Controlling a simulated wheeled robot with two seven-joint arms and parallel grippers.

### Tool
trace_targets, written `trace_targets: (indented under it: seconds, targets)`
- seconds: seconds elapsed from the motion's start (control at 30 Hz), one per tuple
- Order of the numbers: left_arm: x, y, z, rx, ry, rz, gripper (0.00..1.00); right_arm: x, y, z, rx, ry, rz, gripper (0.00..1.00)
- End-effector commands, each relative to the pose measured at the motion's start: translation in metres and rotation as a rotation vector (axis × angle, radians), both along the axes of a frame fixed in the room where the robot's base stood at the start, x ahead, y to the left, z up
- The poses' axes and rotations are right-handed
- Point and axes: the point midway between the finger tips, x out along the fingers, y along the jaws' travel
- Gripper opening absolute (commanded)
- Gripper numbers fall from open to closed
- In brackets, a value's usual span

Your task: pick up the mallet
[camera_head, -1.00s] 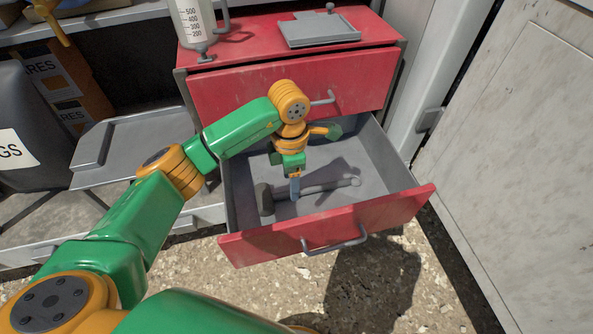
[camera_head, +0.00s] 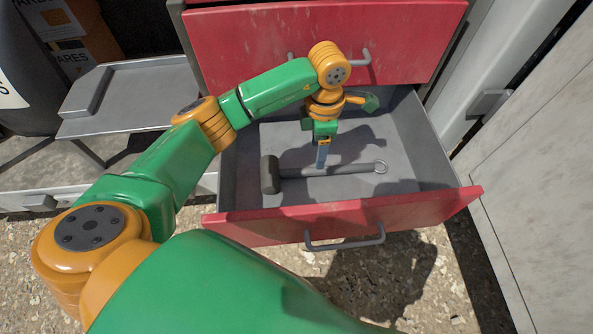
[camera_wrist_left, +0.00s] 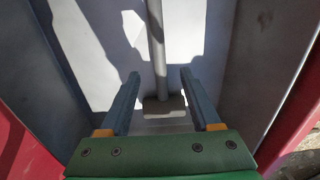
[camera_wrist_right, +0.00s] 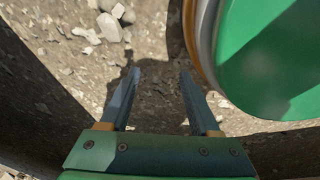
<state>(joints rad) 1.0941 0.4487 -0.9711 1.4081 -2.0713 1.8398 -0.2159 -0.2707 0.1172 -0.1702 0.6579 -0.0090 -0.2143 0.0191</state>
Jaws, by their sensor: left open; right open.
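The grey mallet (camera_head: 330,171) lies in the open drawer, its dark head (camera_head: 269,174) at the left and a ring at the right end of its handle. My left gripper (camera_head: 321,160) points down into the drawer above the handle. In the left wrist view the open left fingers (camera_wrist_left: 160,80) stand on either side of the handle (camera_wrist_left: 156,50), with the mallet head (camera_wrist_left: 164,106) between them lower down; the fingers hold nothing. My right gripper (camera_wrist_right: 155,75) is open and empty over stony ground in the right wrist view.
The red-fronted drawer (camera_head: 400,212) has grey walls around the mallet and a bar handle (camera_head: 345,243). A closed red drawer (camera_head: 400,40) is above it. A grey tray (camera_head: 120,105) lies at the left. A pale panel (camera_head: 540,150) stands at the right.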

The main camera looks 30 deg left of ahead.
Motion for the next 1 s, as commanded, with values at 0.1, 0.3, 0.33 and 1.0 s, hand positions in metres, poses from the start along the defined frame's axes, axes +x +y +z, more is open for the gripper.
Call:
trace_targets:
  seconds: [0.1,0.3,0.33,1.0]
  targets:
    - [0.000,0.000,-0.020,0.000,0.000,0.000,0.64,0.009,-0.011,-0.018,-0.016,-0.018,-0.009,0.63]
    - [-0.001,0.000,-0.045,-0.001,0.004,0.001,0.64,0.014,-0.008,-0.019,-0.014,-0.017,-0.009,0.63]
    - [0.000,0.000,-0.052,-0.001,0.003,0.000,0.64,0.015,-0.005,-0.020,-0.010,-0.017,-0.008,0.63]
    - [0.001,0.000,-0.086,0.000,0.000,0.000,0.02,0.022,0.003,-0.021,0.000,-0.014,-0.007,0.63]
